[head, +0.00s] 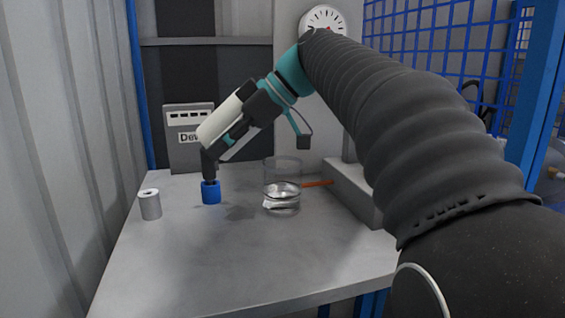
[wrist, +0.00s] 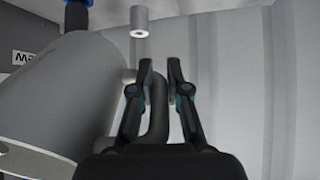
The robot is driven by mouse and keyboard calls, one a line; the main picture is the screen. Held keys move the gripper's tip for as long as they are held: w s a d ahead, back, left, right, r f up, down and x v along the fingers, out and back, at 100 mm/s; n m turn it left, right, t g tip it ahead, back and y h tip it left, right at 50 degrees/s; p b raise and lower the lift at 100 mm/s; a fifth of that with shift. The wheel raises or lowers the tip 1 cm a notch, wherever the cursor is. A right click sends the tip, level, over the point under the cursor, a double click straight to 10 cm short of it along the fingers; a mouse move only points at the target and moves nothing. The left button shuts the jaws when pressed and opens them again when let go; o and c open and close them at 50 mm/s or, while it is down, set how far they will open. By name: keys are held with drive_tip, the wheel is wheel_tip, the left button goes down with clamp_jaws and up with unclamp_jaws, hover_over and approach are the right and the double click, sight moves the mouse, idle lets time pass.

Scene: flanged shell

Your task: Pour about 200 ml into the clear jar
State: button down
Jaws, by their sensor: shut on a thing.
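The clear jar (head: 282,185) stands upright on the grey table, with a bright, glassy layer in its lower part that looks like liquid. My gripper (wrist: 160,75) is shut on the curved handle of a pale grey jug (wrist: 70,95). The jug also shows in the head view (head: 222,118), tilted, above the table and to the left of the jar. Its round rim shows at the lower left of the wrist view. No stream is visible. The jug's inside is hidden, so I cannot tell how full it is.
A dark post in a blue base (head: 211,193) stands close below the jug. A grey hollow cylinder (head: 150,205) is left of it. An orange pointer (head: 318,183) lies between the jar and a grey block (head: 352,192). A labelled panel (head: 183,150) stands behind. The front table is clear.

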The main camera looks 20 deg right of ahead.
drive_tip(key=shift+r, duration=0.1)
idle(0.8)
drive_tip(key=r+h+p, duration=0.1)
drive_tip(key=h+p, duration=0.1)
drive_tip(key=p, duration=0.2)
drive_tip(key=shift+g, duration=0.3)
drive_tip(key=shift+w+a+f+h+b, duration=0.1)
drive_tip(key=shift+a+f+h+b, duration=0.25)
drive_tip(key=shift+h, duration=0.25)
drive_tip(key=shift+w+a+r+g+h, duration=0.1)
drive_tip(key=shift+a+r+g+h, duration=0.35)
drive_tip(key=shift+h, duration=0.55)
drive_tip(key=shift+w+a+r+g+h, duration=0.15)
drive_tip(key=shift+a+g+h, duration=0.1)
drive_tip(key=shift+h, duration=0.75)
drive_tip(key=shift+s+a+r+g+h, duration=0.1)
drive_tip(key=shift+a+r+g+h, duration=0.1)
drive_tip(key=shift+h, duration=0.8)
